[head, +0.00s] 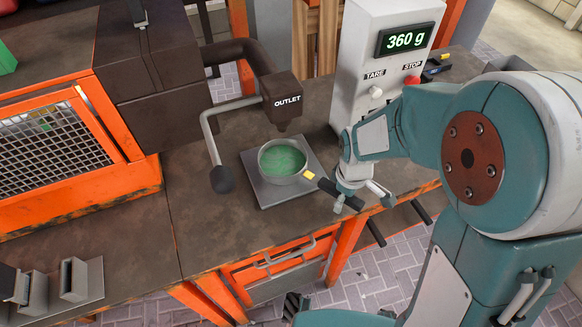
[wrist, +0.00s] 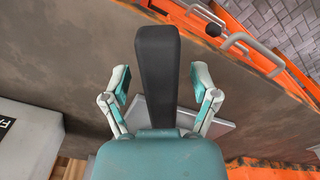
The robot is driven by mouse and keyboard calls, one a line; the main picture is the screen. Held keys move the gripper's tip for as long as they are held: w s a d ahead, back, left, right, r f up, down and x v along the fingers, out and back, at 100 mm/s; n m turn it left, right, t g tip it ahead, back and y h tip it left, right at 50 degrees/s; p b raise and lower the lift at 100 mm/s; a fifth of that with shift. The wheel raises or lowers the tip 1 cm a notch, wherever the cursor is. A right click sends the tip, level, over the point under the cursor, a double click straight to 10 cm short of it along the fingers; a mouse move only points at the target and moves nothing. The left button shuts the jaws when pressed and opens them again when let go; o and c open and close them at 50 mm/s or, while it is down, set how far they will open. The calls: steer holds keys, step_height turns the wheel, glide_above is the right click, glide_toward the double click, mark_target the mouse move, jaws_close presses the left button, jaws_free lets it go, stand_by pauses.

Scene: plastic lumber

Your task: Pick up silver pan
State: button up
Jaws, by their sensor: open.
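The silver pan (head: 283,160) is a round metal pan with green contents. It sits on the square scale plate (head: 262,187) under the outlet. Its black handle (head: 328,186), with a yellow patch near the pan, points to the lower right. My gripper (head: 362,196) is open at the outer end of the handle. In the wrist view, the black handle (wrist: 158,65) lies between the spread fingers of my gripper (wrist: 160,78), with a gap on both sides. The pan's bowl is hidden there, and a corner of the plate (wrist: 214,126) shows.
The scale (head: 375,55) reads 360 g and stands behind my gripper. The dark outlet (head: 284,103) hangs over the pan, with a lever (head: 216,150) to its left. An orange drawer (head: 270,262) is below the front edge. Bare worktop lies left of the plate.

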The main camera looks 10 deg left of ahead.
jaws_close()
steer(key=shift+r, duration=0.1)
